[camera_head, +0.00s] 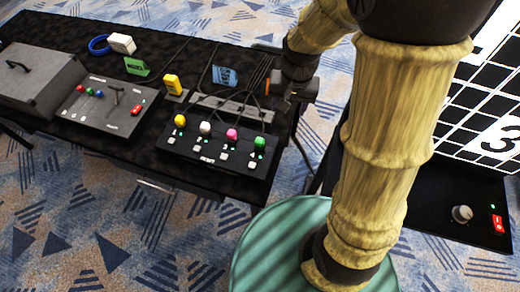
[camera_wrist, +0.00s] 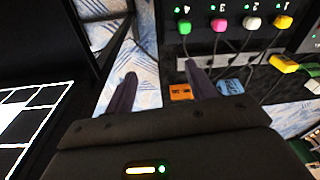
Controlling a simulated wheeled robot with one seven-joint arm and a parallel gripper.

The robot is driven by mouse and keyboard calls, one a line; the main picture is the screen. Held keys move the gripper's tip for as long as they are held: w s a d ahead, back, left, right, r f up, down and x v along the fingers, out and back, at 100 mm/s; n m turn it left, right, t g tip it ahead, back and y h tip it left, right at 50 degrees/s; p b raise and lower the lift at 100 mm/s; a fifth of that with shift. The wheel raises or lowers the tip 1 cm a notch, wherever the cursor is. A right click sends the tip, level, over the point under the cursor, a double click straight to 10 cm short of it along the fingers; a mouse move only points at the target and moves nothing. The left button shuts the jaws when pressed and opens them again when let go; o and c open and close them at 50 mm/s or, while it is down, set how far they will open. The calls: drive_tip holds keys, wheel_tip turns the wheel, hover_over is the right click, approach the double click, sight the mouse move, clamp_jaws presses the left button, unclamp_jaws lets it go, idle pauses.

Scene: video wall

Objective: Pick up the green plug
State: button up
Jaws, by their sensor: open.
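The green plug (camera_head: 259,143) stands upright at the right end of a row of plugs on a black switch panel (camera_head: 228,165). In the wrist view the green plug (camera_wrist: 184,26) is near the top, beyond and slightly right of my fingers, with a dark cable from it. My gripper (camera_wrist: 160,80) is open, its two dark fingers apart with nothing between them. In the head view my gripper (camera_head: 284,88) is at the table's right end, behind the panel and apart from the plug. My arm hides part of this area.
Pink (camera_head: 232,134), white (camera_head: 205,128) and yellow (camera_head: 180,120) plugs stand left of the green one. A blue card (camera_head: 224,76) and cables lie behind the panel. An orange card (camera_wrist: 181,92) shows near my fingers. A monitor with a white grid (camera_head: 490,110) is at right.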

drive_tip(key=m+g+b, duration=0.1)
drive_tip(key=m+b, duration=0.1)
drive_tip(key=b, duration=0.2)
hover_over(259, 140)
wheel_tip(259, 140, down, 8)
drive_tip(key=shift+a, duration=0.15)
wheel_tip(259, 140, down, 12)
drive_tip(key=shift+f+p, duration=0.1)
drive_tip(key=shift+p, duration=0.2)
drive_tip(key=shift+s+d+f+p, duration=0.15)
drive_tip(key=shift+f+p, duration=0.1)
drive_tip(key=shift+f, duration=1.05)
drive_tip(key=shift+w+d+f+p, duration=0.1)
drive_tip(key=shift+f+p, duration=0.1)
drive_tip(key=shift+f, duration=1.05)
drive_tip(key=shift+c, duration=0.3)
